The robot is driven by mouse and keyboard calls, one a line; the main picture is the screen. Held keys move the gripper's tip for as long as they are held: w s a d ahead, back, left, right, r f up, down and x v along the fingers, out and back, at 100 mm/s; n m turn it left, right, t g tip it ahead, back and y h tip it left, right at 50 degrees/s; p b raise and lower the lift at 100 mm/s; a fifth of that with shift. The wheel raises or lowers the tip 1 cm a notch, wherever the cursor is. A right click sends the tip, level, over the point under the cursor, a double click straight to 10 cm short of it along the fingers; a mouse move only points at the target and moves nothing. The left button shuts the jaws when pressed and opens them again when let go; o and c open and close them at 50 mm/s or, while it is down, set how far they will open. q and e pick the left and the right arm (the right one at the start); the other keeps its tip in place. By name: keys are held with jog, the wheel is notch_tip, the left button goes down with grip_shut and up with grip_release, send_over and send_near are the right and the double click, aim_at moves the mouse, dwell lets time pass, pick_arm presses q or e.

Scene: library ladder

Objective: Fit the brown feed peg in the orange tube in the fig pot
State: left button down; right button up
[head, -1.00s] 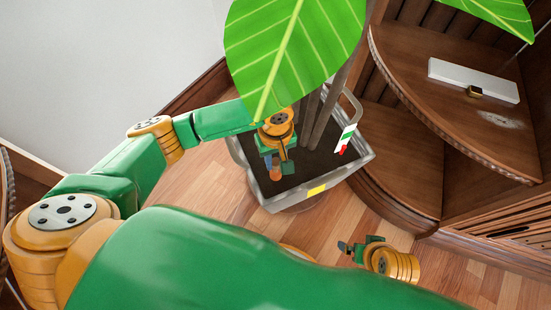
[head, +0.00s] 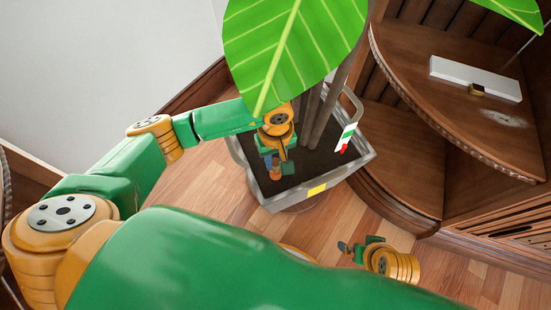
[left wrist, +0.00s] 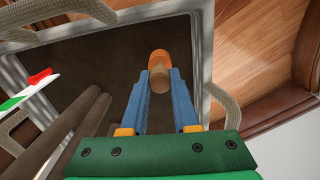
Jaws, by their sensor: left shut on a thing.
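The fig pot (head: 290,203) is a grey square planter with dark soil, below a large green leaf. My left gripper (head: 273,168) points down into it, in front of the dark stems. In the left wrist view its two blue fingers (left wrist: 160,82) are shut on the brown feed peg (left wrist: 159,81). The orange tube (left wrist: 159,58) shows right at the peg's far end, in line with it. I cannot tell how far the peg is in the tube. My right gripper (head: 362,249) is low at the right, outside the pot, small and partly hidden by its own wrist.
A green leaf (head: 290,50) hangs over my left wrist. Dark stems (head: 322,120) rise from the soil beside the gripper. Wooden curved shelves (head: 450,90) stand close at the right.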

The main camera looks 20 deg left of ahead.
pick_arm(q)
jog(key=shift+f+b, duration=0.8)
dwell(0.5)
jog(key=shift+c, duration=0.6)
grip_release()
jog(key=shift+r, duration=0.1)
notch_tip(320, 180, up, 6)
jog(key=p, duration=0.4)
jog(key=shift+p, duration=0.4)
